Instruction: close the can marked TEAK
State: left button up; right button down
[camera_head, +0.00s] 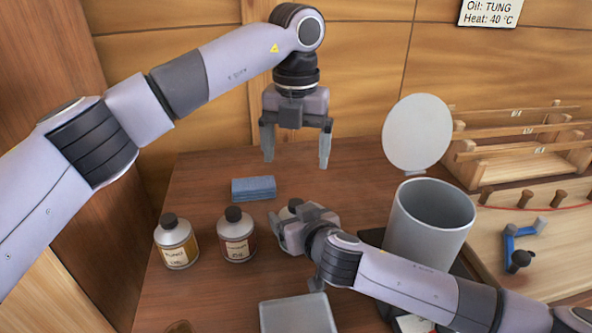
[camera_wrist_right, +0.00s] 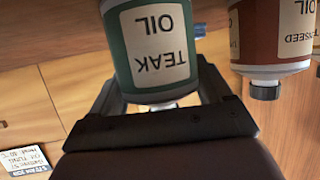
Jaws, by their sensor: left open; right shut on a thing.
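The can marked TEAK (camera_wrist_right: 155,45) is green with a cream label and shows upside down in the right wrist view. My right gripper (camera_wrist_right: 158,100) is shut on it. In the head view my right gripper (camera_head: 290,232) hides most of the can. A dark round top shows just behind the gripper there, but I cannot tell whether it is a cap seated on the can.
A TUNG bottle (camera_head: 177,248) and a red-brown linseed bottle (camera_head: 237,240), both dark-capped, stand left of my right gripper. A grey tray (camera_head: 297,315) is in front. A tall metal pot (camera_head: 428,230) with raised lid (camera_head: 417,133) and wooden racks (camera_head: 520,150) stand right.

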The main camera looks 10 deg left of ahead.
jog(key=shift+r, duration=0.1)
pick_arm(q)
notch_tip(320, 180, up, 6)
pick_arm(e)
grip_release()
jog(key=shift+s, duration=0.1)
jog(key=v, duration=0.7)
dwell(0.4)
jog(key=shift+d, duration=0.1)
